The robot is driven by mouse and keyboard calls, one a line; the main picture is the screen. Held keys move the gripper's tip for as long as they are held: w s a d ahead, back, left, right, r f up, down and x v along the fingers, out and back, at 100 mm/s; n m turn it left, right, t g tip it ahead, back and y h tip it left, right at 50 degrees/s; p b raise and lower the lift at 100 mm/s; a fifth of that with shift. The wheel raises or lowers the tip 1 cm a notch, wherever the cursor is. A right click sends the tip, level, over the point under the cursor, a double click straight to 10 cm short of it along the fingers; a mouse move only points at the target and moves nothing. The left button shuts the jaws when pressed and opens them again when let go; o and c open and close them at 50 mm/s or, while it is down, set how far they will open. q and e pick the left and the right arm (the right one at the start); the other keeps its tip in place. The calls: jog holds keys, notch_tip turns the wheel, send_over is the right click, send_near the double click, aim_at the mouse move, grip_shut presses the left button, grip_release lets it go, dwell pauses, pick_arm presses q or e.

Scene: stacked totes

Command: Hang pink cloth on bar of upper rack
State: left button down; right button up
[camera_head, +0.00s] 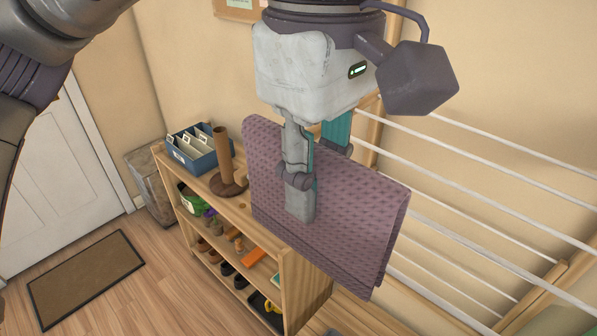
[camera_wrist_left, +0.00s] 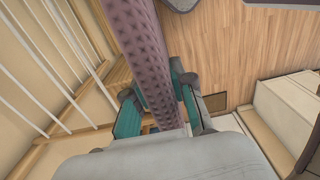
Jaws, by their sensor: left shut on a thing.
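A dusky pink-purple cloth (camera_head: 355,215) with a dotted pattern hangs folded from my left gripper (camera_head: 318,185) in the head view. The gripper is shut on it, one finger on the near face, the other mostly hidden behind. In the left wrist view the cloth (camera_wrist_left: 150,55) runs between the two teal-lined fingers (camera_wrist_left: 158,103). The rack's white bars (camera_head: 480,180) stretch out to the right of the cloth and behind it. The cloth hides their left ends, and I cannot tell whether it touches a bar. The bars also show at the left of the wrist view (camera_wrist_left: 45,60). My right gripper is not seen.
A wooden shelf (camera_head: 290,275) with shoes stands left of and below the cloth. On it are a blue file box (camera_head: 190,155) and a brown paper-roll stand (camera_head: 224,160). A doormat (camera_head: 85,280) lies on the floor before a white door (camera_head: 50,190).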

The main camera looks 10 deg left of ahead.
pick_arm(q)
jog(key=shift+w+d+p, duration=0.45)
jog(key=shift+w+d, duration=0.15)
jog(key=shift+w, duration=0.25)
jog(key=shift+w+d+p, duration=0.4)
jog(key=shift+w+d, duration=0.2)
jog(key=shift+w, duration=0.25)
jog(key=shift+w+d+f, duration=0.1)
jog(key=shift+w+d, duration=0.1)
notch_tip(320, 180, down, 13)
jog(key=b, duration=1)
jog(key=shift+b, duration=0.35)
jog(key=c, duration=0.9)
grip_release()
